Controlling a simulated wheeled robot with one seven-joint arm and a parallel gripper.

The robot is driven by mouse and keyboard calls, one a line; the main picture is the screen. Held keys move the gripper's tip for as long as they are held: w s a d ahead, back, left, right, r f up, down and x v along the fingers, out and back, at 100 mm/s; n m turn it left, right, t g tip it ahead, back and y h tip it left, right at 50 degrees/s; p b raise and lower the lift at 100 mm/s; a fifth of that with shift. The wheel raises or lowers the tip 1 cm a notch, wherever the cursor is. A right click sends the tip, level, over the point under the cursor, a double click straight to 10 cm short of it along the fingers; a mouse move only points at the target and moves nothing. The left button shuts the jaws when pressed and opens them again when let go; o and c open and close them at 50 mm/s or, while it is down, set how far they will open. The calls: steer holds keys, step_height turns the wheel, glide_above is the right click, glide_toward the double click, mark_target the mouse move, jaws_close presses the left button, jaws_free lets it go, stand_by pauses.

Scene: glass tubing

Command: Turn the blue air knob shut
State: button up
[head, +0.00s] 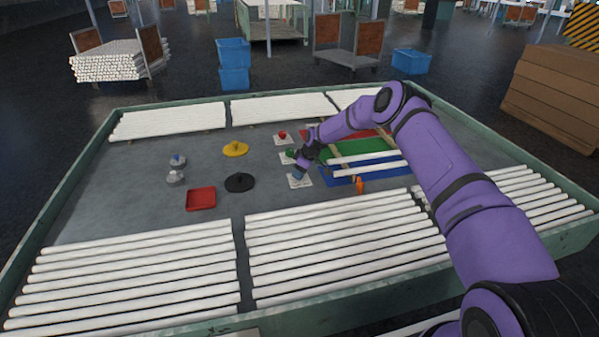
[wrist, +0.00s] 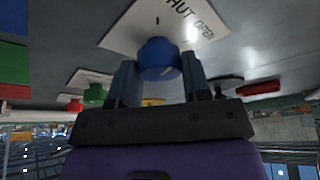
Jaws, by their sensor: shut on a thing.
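The blue air knob (wrist: 158,59) stands on a white plate (wrist: 120,35) printed with "SHUT" and "OPEN" in the wrist view. My gripper (wrist: 160,72) has one finger on each side of the knob and is shut on it. In the head view my gripper (head: 299,172) is low over the white plate (head: 300,182), at the near end of a row of knobs. The knob itself is mostly hidden there by the gripper. Which word the knob points to cannot be told.
A green knob (head: 290,153) and a red knob (head: 282,135) stand on plates behind. A blue mat with white tubes (head: 365,166) and an orange object (head: 360,186) lie to the right. A black disc (head: 239,182) and red tray (head: 201,198) are left.

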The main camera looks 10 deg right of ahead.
steer(key=shift+w+d+n+g+y, duration=0.15)
steer(key=shift+n+g, duration=0.25)
steer(key=shift+n, duration=0.75)
steer(key=shift+s+a+n+g+y, duration=0.15)
steer(key=shift+n+g, duration=0.25)
steer(key=shift+n, duration=0.75)
steer(key=shift+d, duration=0.1)
steer(key=o, duration=0.9)
steer(key=shift+w, duration=0.1)
steer(key=v, duration=1)
steer(key=shift+d+r, duration=0.15)
steer(key=shift+r, duration=0.2)
steer(key=shift+r, duration=0.1)
